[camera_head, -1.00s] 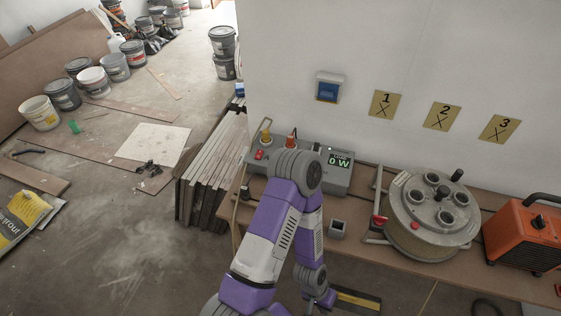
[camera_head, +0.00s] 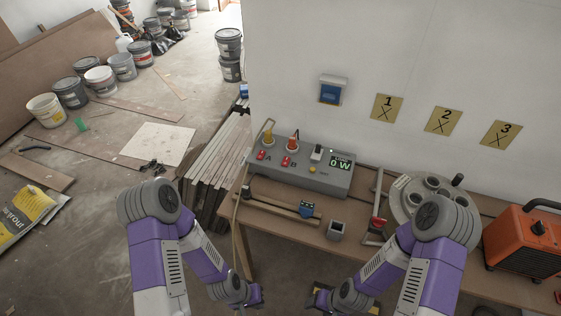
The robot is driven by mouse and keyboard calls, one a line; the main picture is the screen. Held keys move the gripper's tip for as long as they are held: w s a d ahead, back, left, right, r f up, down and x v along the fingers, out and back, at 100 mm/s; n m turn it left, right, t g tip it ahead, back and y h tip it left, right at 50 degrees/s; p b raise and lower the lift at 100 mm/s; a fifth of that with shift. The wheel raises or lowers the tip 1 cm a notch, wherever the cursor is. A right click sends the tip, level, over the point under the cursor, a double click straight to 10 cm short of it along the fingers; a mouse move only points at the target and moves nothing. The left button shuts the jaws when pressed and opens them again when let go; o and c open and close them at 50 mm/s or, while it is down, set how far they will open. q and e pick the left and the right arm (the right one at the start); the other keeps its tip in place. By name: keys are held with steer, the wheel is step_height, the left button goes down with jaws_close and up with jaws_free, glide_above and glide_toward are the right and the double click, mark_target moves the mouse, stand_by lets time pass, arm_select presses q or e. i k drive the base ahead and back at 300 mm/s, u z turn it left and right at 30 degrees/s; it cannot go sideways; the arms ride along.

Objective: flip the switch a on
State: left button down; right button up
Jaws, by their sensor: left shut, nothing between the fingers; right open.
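The grey control box (camera_head: 322,182) sits on the bench against the wall, with a lit display (camera_head: 340,162) reading 0 W. Red switch A (camera_head: 261,155) is at its left end, below a yellow plug (camera_head: 268,138). Red switch B (camera_head: 287,160) is to its right, below an orange-red plug (camera_head: 294,142). The switches are too small to tell their positions. My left gripper (camera_head: 256,297) is low in front of the bench, shut and empty, well away from switch A. My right gripper (camera_head: 318,298) is also low, to its right, open and empty.
A blue wall socket (camera_head: 332,91) is above the box. Panels (camera_head: 212,160) lean at the bench's left.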

mark_target(261, 153)
steer(key=k, duration=0.5)
steer(key=u, duration=1.2)
steer(key=i, duration=1.05)
steer(key=z, duration=2.15)
